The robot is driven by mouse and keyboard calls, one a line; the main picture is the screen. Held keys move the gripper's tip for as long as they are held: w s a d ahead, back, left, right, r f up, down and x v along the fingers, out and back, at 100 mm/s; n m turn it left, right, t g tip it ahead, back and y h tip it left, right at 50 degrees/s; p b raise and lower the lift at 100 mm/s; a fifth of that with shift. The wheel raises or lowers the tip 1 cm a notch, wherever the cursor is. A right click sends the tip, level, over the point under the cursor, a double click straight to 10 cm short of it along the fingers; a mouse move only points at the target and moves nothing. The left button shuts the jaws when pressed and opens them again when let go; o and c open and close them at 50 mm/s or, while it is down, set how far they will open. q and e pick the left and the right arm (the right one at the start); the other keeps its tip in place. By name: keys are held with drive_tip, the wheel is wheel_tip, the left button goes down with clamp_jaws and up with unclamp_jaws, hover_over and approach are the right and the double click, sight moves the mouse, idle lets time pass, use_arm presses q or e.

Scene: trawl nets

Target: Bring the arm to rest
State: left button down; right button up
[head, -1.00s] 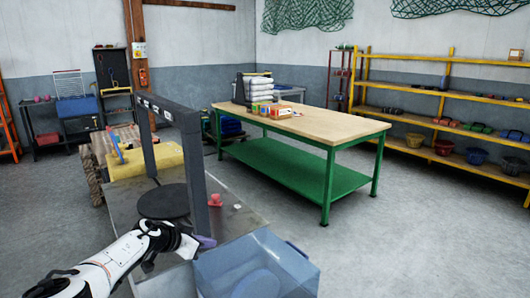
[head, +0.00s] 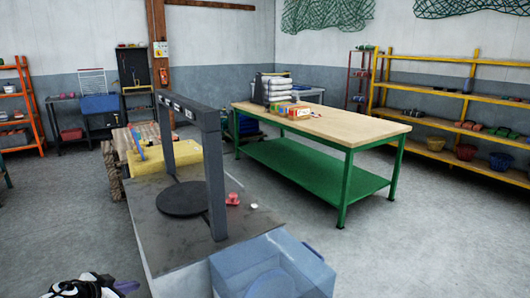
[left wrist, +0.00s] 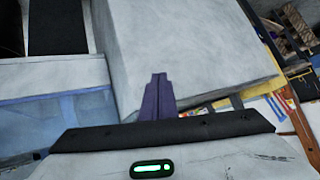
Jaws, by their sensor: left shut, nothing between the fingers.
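My left gripper (head: 127,286) shows only at the bottom left edge of the head view, most of it cut off by the frame. In the left wrist view its purple fingers (left wrist: 157,98) are together, with nothing between them. They are in front of a large pale grey block (left wrist: 180,50). In the head view the gripper is left of the grey bench (head: 165,245), apart from the things on its top. My right gripper is in neither view.
A translucent blue bin (head: 275,262) stands at the bench's near right end. A dark frame (head: 215,180) rises from the bench beside a black disc (head: 182,199). A green table (head: 345,175) stands beyond. Bare floor (head: 60,215) lies on the left.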

use_arm(q)
drive_tip(key=s+d+f+h, duration=0.1)
drive_tip(key=s+d+f, duration=1.2)
drive_tip(key=s+d, duration=0.4)
drive_tip(key=s+a+r+m+g+y, duration=0.1)
drive_tip(key=s+r, duration=0.1)
drive_tip(key=s, duration=0.9)
drive_tip(key=s+r+m+g+y, duration=0.1)
drive_tip(key=s+r, duration=0.1)
drive_tip(key=s, duration=0.9)
drive_tip(key=d+n+h, duration=0.1)
drive_tip(key=d+n, duration=0.4)
drive_tip(key=d, duration=0.7)
drive_tip(key=shift+d+r+t, duration=0.15)
drive_tip(key=shift+r+t, duration=0.15)
drive_tip(key=shift+r, duration=0.05)
